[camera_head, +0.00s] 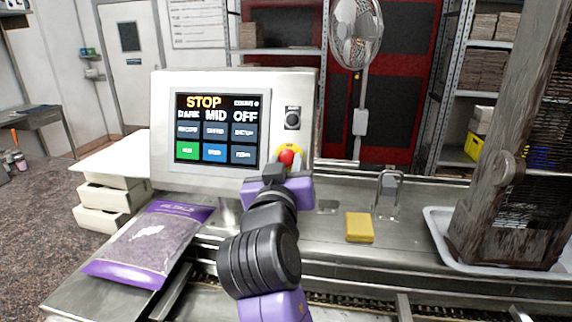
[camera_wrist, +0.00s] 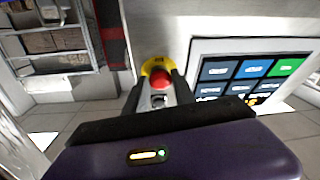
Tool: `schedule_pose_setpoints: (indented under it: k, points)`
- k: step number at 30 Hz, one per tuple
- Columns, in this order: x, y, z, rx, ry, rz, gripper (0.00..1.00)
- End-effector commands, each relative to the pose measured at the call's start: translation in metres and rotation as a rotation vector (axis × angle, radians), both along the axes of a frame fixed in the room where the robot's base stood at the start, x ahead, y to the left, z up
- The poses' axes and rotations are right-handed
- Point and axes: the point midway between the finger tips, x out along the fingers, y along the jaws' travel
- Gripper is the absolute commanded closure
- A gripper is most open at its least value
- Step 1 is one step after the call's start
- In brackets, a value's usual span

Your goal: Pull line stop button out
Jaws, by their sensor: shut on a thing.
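The line stop button (camera_head: 287,158) is a red knob on a yellow round plate, low on the right of the metal control panel (camera_head: 160,120). It also shows in the wrist view (camera_wrist: 160,79), upside down, with the yellow plate behind it. My gripper (camera_head: 285,168) is right at the button, and its fingers (camera_wrist: 160,90) stand on both sides of the red knob, shut on it. The finger contact is partly hidden in the head view. The panel's screen (camera_head: 215,127) reads STOP in yellow, with MID and OFF beneath.
A black rotary switch (camera_head: 292,118) sits above the button. A purple bag (camera_head: 150,243) lies left on the bench, a yellow sponge-like block (camera_head: 359,227) right. A metal bracket (camera_head: 390,190), white tray (camera_head: 440,235) and brown machine column (camera_head: 500,150) stand further right.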

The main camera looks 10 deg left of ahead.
Motion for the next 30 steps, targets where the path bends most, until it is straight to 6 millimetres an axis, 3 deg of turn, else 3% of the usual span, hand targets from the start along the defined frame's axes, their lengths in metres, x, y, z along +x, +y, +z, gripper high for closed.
schedule_pose_setpoints:
  k: [25, 30]
  points:
    - [-0.0002, 0.0003, -0.0003, 0.0, 0.0, 0.001, 1.0]
    - [-0.0088, 0.0011, 0.0018, 0.001, -0.002, 0.001, 1.0]
